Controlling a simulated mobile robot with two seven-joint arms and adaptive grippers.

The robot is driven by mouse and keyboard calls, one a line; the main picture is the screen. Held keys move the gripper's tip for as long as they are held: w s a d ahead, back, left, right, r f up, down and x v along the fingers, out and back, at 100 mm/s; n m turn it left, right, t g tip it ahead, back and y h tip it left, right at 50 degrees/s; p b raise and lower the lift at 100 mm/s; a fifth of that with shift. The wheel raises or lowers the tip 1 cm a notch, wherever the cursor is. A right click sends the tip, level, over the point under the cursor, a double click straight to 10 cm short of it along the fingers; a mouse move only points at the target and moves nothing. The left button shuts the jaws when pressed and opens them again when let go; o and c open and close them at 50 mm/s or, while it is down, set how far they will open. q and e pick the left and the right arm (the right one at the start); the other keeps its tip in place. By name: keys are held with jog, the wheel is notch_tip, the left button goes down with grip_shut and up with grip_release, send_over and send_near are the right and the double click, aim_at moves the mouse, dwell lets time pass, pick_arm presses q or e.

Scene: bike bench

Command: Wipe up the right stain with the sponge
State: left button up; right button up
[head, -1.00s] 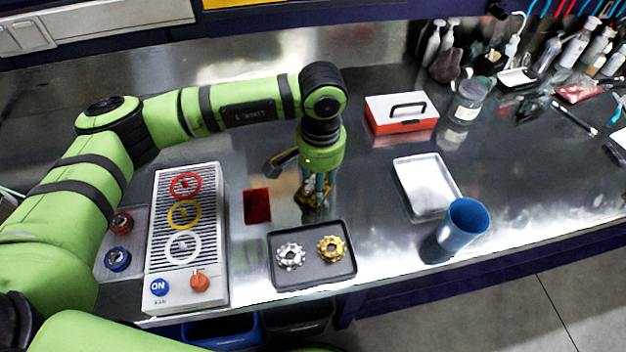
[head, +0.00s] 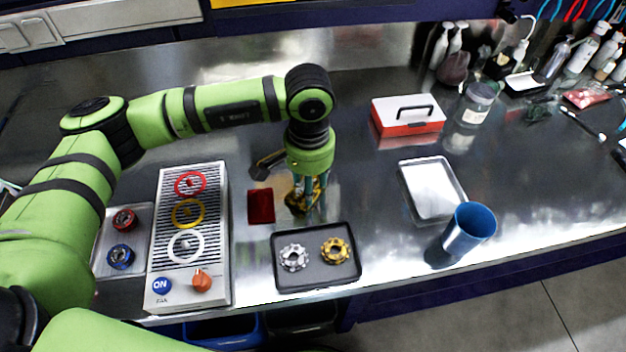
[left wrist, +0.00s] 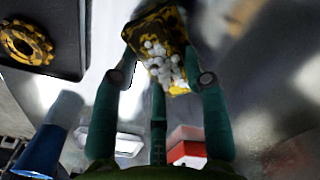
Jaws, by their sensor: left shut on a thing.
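My left gripper (head: 305,200) points down at the bench, behind the black tray. In the left wrist view its fingers (left wrist: 163,68) are shut on a mottled yellow-and-black block, seemingly the sponge (left wrist: 172,25), with a white clumpy patch on its near part. In the head view the sponge (head: 298,205) is low over or on the bench; I cannot tell if it touches. A blurred yellowish mark (left wrist: 243,15) beside the sponge may be a stain or reflection. My right gripper is not in view.
A dark red square (head: 261,206) lies left of the gripper. The black tray (head: 316,285) holds two sprockets. A grey panel with coloured rings (head: 160,235) stands at left. A white tray (head: 432,188), blue cup (head: 469,229) and red-and-white box (head: 408,115) stand right.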

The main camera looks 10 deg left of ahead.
pick_arm(q)
jog(key=shift+w+d+f+b, duration=0.15)
jog(key=shift+w+d+b, duration=0.15)
jog(key=shift+d+b, duration=0.25)
jog(key=shift+w+d, duration=0.25)
jog(key=shift+d, duration=0.55)
jog(key=shift+a+b, duration=0.15)
jog(key=shift+b, duration=0.15)
jog(key=shift+s+a+b, duration=0.15)
jog(key=shift+s+a, duration=0.15)
jog(key=shift+a, duration=0.3)
jog(key=shift+s+a+b, duration=0.15)
jog(key=shift+s+a, duration=0.1)
jog(key=shift+a, duration=0.35)
